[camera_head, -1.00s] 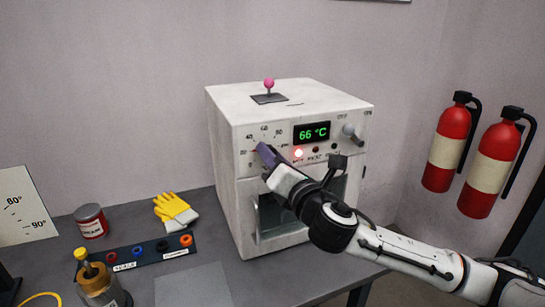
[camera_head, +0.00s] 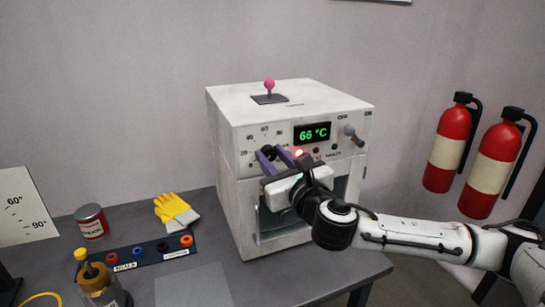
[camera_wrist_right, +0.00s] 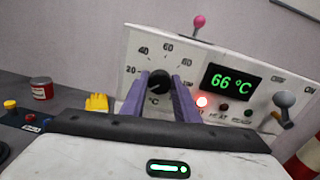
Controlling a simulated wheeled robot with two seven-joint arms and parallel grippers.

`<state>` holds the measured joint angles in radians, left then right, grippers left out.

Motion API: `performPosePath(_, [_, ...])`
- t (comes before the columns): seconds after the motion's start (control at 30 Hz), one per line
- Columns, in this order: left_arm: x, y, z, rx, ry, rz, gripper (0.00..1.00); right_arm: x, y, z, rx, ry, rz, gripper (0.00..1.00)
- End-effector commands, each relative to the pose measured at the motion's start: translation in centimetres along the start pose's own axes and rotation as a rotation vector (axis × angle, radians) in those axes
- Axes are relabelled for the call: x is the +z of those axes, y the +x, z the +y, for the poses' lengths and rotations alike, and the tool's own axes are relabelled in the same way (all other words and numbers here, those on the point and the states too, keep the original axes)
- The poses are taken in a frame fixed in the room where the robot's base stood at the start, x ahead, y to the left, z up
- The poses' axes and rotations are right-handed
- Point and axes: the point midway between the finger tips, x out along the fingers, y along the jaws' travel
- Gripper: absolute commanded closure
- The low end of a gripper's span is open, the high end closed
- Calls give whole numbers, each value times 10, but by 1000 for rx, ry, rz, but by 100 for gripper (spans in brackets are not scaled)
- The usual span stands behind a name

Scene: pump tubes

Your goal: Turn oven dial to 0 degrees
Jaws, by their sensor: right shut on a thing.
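The white oven (camera_head: 228,165) stands on the grey table with its front facing right of me. Its black round dial (camera_wrist_right: 159,82) sits on the front panel, ringed by printed numbers. The green display (camera_head: 312,133) reads 66 °C. My right gripper (camera_head: 271,153) is at the dial, with one purple finger on each side of it, shut on it. In the right wrist view the fingers rise to both sides of the dial and hide part of the scale. The dial's pointer is too small to read. My left gripper is not in view.
A grey toggle lever (camera_head: 350,131) and a lit red lamp (camera_head: 298,153) are on the panel. A pink-knobbed lever (camera_head: 269,85) stands on top. Yellow gloves (camera_head: 174,213), a red can (camera_head: 91,221) and a bottle (camera_head: 98,285) are at left. Two extinguishers hang at right.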

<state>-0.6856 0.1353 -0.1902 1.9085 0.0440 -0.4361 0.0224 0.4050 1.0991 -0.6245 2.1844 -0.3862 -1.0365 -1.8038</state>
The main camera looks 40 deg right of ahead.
Motion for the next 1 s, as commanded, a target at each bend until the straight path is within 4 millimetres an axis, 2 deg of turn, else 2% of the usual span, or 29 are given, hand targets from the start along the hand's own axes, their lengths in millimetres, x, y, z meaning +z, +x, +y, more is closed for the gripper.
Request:
performPosePath(0.67, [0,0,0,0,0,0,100,1,0,0,-1,-70,0,95])
performPosePath(0.7, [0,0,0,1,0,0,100,1,0,0,-1,-70,0,71])
performPosePath(0.8, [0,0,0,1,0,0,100,1,0,0,-1,-69,0,54])
performPosePath(1.0, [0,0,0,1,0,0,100,0,0,0,0,-68,1,54])
